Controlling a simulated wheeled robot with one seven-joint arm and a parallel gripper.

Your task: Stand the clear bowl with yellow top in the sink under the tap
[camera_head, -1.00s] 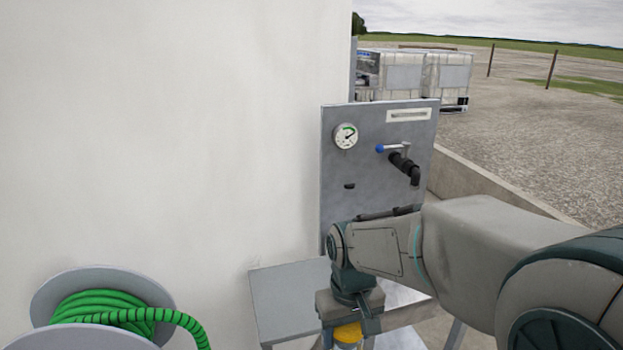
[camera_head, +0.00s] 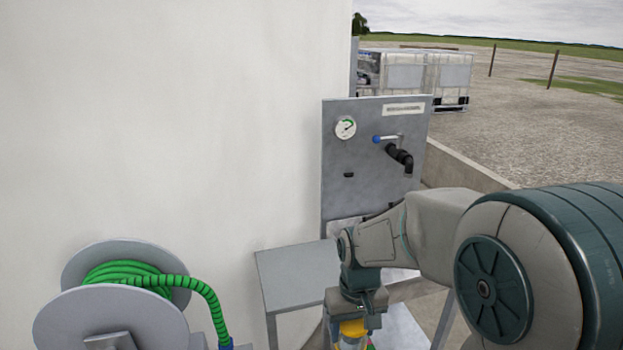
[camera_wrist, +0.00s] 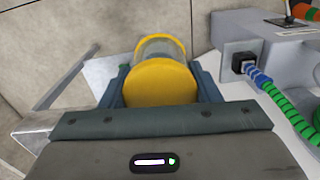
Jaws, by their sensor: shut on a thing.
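The clear bowl with yellow top (camera_wrist: 160,82) is between the fingers of my gripper (camera_wrist: 162,88) in the wrist view. Its yellow lid faces the camera, and the clear wall (camera_wrist: 160,48) and a yellow rim show beyond it. In the head view the yellow top (camera_head: 353,328) shows just below my gripper (camera_head: 352,322), near the bottom edge. The tap (camera_head: 400,157) is a black spout on the grey panel, with a blue-tipped lever, above and to the right of my gripper. The sink under it is largely hidden behind my arm.
A grey side shelf (camera_head: 296,275) stands left of my gripper. A reel with green hose (camera_head: 130,290) stands at the lower left; the hose (camera_wrist: 285,105) also shows right of the bowl in the wrist view. A gauge (camera_head: 345,128) sits on the panel.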

